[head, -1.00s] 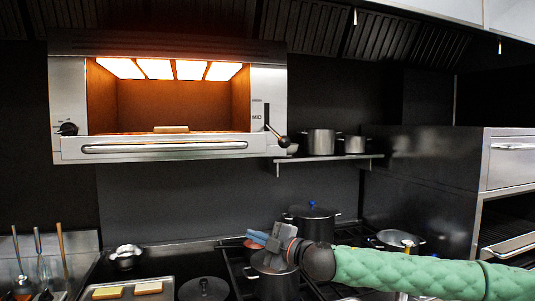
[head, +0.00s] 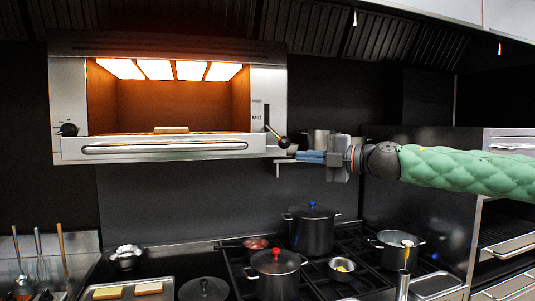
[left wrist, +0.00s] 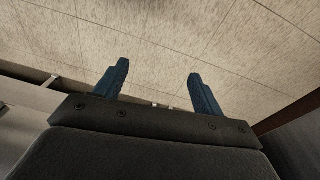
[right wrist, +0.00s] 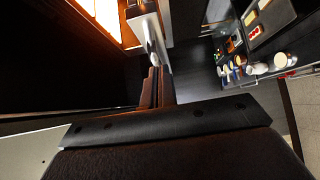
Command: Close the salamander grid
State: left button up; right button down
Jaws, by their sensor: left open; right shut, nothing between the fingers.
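The salamander (head: 68,95) hangs on the back wall at upper left in the head view, its heating panels glowing. Its grid front (head: 70,152) carries a long metal handle bar (head: 165,148). A piece of bread (head: 171,129) lies inside. A lever with a dark ball knob (head: 283,142) angles down at the right of the front. My right gripper (head: 298,156) is shut and empty, its blue fingertips pointing left just below and right of the knob; contact cannot be told. Its fingers (right wrist: 155,88) also show in the right wrist view.
Below, the stove holds a blue-knobbed pot (head: 311,232), a red-knobbed pot (head: 276,275) and pans. A tray (head: 127,292) with bread stands lower left. The wall below the salamander is clear.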

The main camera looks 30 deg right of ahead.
jog(key=p+x, duration=0.4)
jog(key=x, duration=0.1)
jog(key=p, duration=0.4)
send_near(255, 152)
jog(key=shift+s+a+x, duration=0.3)
jog(key=shift+a+x, duration=0.2)
jog(key=shift+x, duration=1.9)
jog(key=shift+w+d, duration=0.2)
jog(key=shift+w, duration=0.45)
pick_arm(q)
jog(key=s+a+f, duration=0.3)
jog(key=f, duration=0.6)
jog(key=s+a+f+t, duration=0.1)
jog(key=s+a+f, duration=0.1)
jog(key=f, duration=0.7)
jog(key=shift+s+a+f+y, duration=0.3)
jog(key=shift+s+a+f, duration=0.1)
jog(key=shift+s, duration=0.2)
pick_arm(e)
jog(key=shift+w, duration=0.1)
